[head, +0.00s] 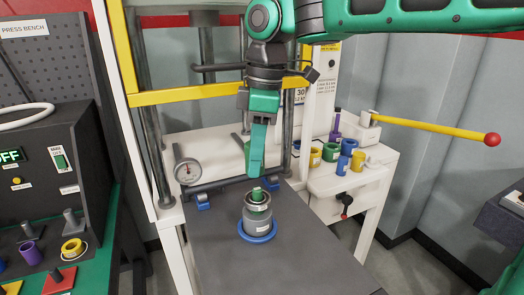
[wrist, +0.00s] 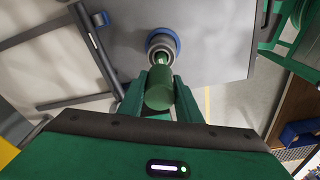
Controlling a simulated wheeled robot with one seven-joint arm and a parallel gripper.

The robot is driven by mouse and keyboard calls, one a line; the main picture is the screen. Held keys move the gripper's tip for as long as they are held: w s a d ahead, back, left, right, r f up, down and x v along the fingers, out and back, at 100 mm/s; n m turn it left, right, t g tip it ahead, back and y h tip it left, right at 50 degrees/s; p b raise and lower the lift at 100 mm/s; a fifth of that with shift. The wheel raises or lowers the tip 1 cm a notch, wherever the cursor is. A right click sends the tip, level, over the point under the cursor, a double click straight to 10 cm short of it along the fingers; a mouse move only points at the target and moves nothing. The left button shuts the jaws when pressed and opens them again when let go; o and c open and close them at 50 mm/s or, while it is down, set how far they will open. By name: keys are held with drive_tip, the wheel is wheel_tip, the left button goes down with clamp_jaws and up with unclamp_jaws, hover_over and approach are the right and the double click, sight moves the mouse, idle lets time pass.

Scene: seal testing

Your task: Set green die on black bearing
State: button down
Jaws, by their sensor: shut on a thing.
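My gripper (head: 257,172) points down above the press plate. In the wrist view its fingers (wrist: 161,80) are shut on a green cylinder (wrist: 160,92), which I take for the green die. A blue ring (head: 257,236) surrounds the cylinder's base. I cannot clearly make out a black bearing.
The dark plate (head: 300,255) is clear around the stack. Coloured rings (head: 331,152) stand on a white side shelf. A yellow lever (head: 435,129) juts right. A yellow-edged frame encloses the press.

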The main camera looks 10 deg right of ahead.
sight(256, 188)
drive_tip(key=shift+d, duration=0.15)
drive_tip(key=shift+f, duration=0.15)
drive_tip(key=shift+d+f, duration=0.1)
drive_tip(key=shift+f, duration=1.5)
drive_tip(key=shift+f, duration=0.15)
drive_tip(key=shift+f, duration=1.2)
drive_tip(key=shift+f, duration=0.2)
drive_tip(key=c, duration=1.6)
unclamp_jaws()
